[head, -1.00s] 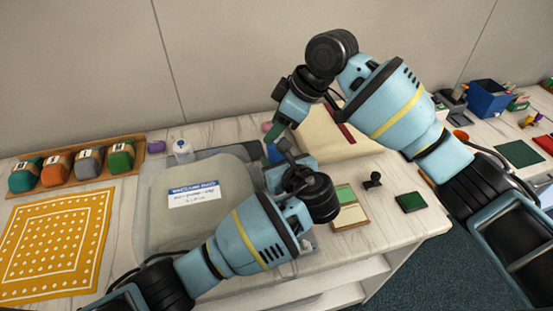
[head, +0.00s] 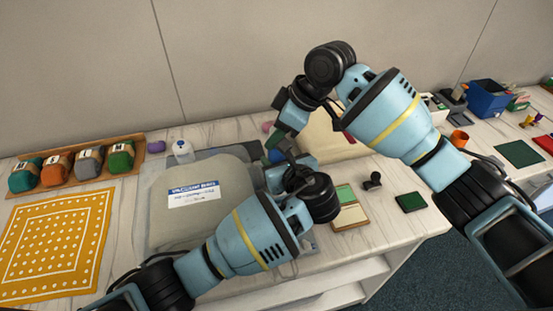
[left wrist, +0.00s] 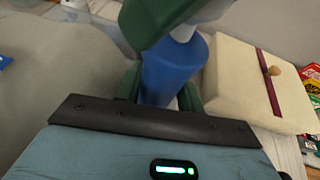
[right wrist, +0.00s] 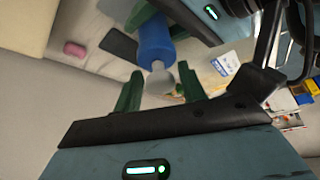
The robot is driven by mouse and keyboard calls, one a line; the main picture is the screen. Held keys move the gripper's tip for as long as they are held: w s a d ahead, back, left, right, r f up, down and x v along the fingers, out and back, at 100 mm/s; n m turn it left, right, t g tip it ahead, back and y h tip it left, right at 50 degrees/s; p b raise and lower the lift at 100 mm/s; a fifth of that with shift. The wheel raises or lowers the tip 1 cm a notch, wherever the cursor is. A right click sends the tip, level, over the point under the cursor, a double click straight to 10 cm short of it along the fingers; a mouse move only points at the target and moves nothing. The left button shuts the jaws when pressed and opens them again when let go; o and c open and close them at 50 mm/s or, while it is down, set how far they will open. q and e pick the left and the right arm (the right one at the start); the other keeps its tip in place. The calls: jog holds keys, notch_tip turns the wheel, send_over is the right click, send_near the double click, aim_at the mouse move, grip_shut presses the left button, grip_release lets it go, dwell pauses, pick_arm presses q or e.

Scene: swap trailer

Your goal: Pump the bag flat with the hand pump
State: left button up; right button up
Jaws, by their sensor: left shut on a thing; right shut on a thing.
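The bag (head: 165,230) is a swollen grey-beige pouch with a white and blue label (head: 194,193), lying on the left part of the counter. Its right front side is hidden by my left arm. The hand pump (left wrist: 172,70) has a blue cylinder and a pale rod end, and stands at the bag's right. My left gripper (head: 277,158) is shut around the blue cylinder. My right gripper (head: 276,138) is above it, shut on the pump's pale upper end (right wrist: 160,80). The pump's base and any valve are hidden.
A yellow dotted cloth (head: 50,245) and a tray of several wrapped rolls (head: 88,163) lie left. A white bottle (head: 183,152) stands behind the bag. A cream bundle (head: 325,140), a stamp (head: 373,181) and a green pad (head: 411,202) are to the right.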

jog(key=shift+r, duration=0.85)
jog(key=shift+c, duration=1.3)
jog(key=shift+r, duration=3.45)
jog(key=shift+f, duration=4)
jog(key=shift+r, duration=0.15)
